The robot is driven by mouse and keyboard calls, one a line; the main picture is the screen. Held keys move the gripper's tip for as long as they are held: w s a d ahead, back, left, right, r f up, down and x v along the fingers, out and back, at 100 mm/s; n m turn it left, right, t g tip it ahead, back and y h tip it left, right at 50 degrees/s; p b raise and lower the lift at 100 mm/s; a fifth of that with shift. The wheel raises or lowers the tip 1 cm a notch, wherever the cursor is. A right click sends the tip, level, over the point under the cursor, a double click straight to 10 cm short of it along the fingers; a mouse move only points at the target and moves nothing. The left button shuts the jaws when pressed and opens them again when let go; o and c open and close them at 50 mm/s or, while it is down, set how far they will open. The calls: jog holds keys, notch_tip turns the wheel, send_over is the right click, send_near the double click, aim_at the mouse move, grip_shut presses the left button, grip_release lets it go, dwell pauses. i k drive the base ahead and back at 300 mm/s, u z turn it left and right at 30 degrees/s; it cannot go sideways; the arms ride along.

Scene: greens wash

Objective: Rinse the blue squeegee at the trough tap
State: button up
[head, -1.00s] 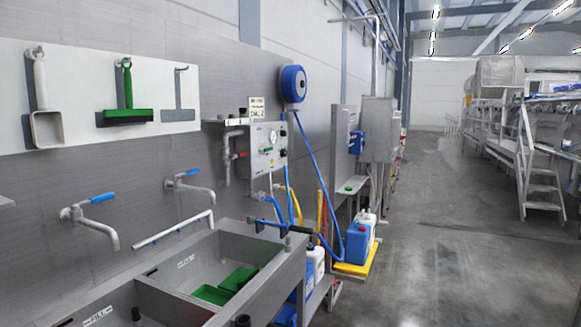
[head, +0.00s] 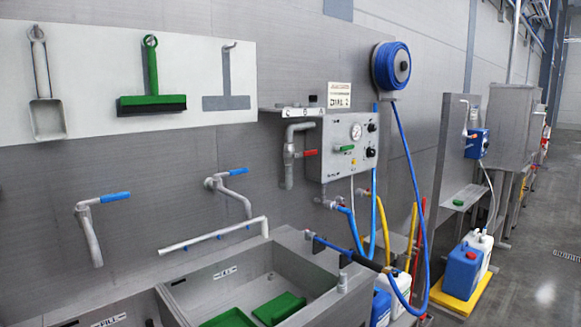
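No blue squeegee shows in the head view. A green squeegee (head: 152,104) hangs from a hook on the white board (head: 88,75). To its right is a bare hook above a grey squeegee-shaped outline (head: 227,92). Two wall taps with blue levers, a left tap (head: 90,230) and a right tap (head: 232,190), reach out over the steel trough (head: 325,268). My gripper is not in view.
A white scoop (head: 47,118) hangs left on the board. A control panel (head: 345,147), a blue hose reel (head: 391,66) and a hanging hose (head: 412,175) are to the right. Jugs (head: 461,268) stand on a yellow tray (head: 450,303). Open floor (head: 535,255) lies at far right.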

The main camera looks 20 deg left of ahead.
aim_at(237, 172)
jog(key=u, duration=0.75)
jog(key=i, duration=1.1)
jog(key=u, duration=0.8)
jog(key=k, duration=0.65)
jog(key=u, duration=0.2)
jog(key=i, duration=0.8)
jog(key=z, duration=0.1)
